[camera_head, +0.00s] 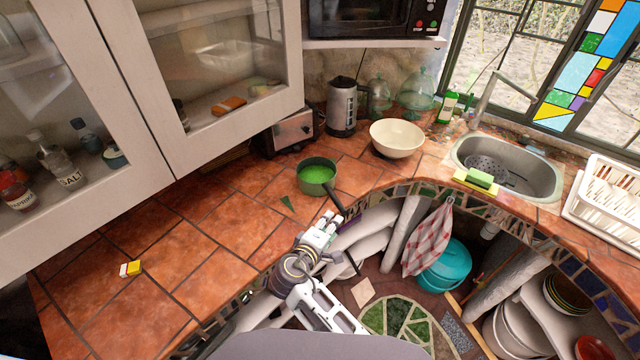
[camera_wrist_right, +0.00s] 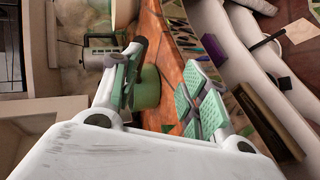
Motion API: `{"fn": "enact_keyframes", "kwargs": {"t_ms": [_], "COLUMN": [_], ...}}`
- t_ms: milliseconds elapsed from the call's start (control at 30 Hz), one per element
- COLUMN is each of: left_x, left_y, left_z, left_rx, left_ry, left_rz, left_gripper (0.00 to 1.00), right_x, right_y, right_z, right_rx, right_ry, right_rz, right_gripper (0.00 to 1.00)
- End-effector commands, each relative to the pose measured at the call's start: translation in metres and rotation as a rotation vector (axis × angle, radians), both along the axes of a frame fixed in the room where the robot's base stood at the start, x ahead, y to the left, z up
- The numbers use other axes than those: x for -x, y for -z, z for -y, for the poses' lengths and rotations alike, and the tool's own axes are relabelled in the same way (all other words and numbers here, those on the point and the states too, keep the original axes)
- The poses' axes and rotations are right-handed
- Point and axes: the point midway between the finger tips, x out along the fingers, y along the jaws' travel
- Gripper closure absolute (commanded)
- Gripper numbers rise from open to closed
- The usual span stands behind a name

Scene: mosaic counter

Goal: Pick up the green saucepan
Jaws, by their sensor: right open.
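The green saucepan (camera_head: 317,174) stands upright on the terracotta tile counter (camera_head: 235,215), near the counter's curved front edge. Its inside is bright green and its dark handle (camera_head: 337,200) points toward the front edge. My right gripper (camera_head: 332,222) is just in front of the saucepan, by the handle end, and is open. In the right wrist view the saucepan (camera_wrist_right: 147,88) shows beyond the two spread finger pads of my right gripper (camera_wrist_right: 165,92), which have nothing between them. I cannot tell whether a finger touches the handle. My left gripper is not in view.
A cream bowl (camera_head: 397,138), a kettle (camera_head: 342,107) and a toaster (camera_head: 291,133) stand behind the saucepan. A sink (camera_head: 545,178) lies to the right. A small yellow-white item (camera_head: 130,269) lies at left. The counter left of the saucepan is mostly clear.

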Motion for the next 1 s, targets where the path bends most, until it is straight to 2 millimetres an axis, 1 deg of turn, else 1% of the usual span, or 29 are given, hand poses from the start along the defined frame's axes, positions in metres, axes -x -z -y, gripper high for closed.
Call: {"fn": "enact_keyframes", "kwargs": {"t_ms": [33, 133, 200, 300, 600, 733, 867, 1000], "left_x": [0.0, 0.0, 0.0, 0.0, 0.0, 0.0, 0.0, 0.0], "left_y": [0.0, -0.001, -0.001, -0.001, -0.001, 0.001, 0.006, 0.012], "left_z": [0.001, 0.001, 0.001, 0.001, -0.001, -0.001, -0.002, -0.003], "left_rx": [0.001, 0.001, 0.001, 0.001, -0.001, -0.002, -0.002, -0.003], "left_ry": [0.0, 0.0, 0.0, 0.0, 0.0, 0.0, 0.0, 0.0], "left_rz": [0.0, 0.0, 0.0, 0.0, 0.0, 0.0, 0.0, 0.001], "left_gripper": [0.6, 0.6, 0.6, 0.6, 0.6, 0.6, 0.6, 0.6], "right_x": [-0.003, -0.007, -0.008, -0.008, -0.008, -0.012, -0.021, -0.037], "right_y": [-0.008, -0.019, -0.024, -0.027, -0.027, -0.025, -0.022, -0.018], "right_z": [-0.009, -0.023, -0.029, -0.033, -0.032, -0.031, -0.028, -0.022], "right_rx": [0.033, 0.085, 0.108, 0.121, 0.121, 0.121, 0.121, 0.121], "right_ry": [-0.021, -0.051, -0.063, -0.07, -0.07, -0.07, -0.07, -0.069], "right_rz": [0.029, 0.074, 0.093, 0.105, 0.105, 0.105, 0.105, 0.106], "right_gripper": [0.56, 0.56, 0.56, 0.56, 0.56, 0.56, 0.56, 0.56]}}
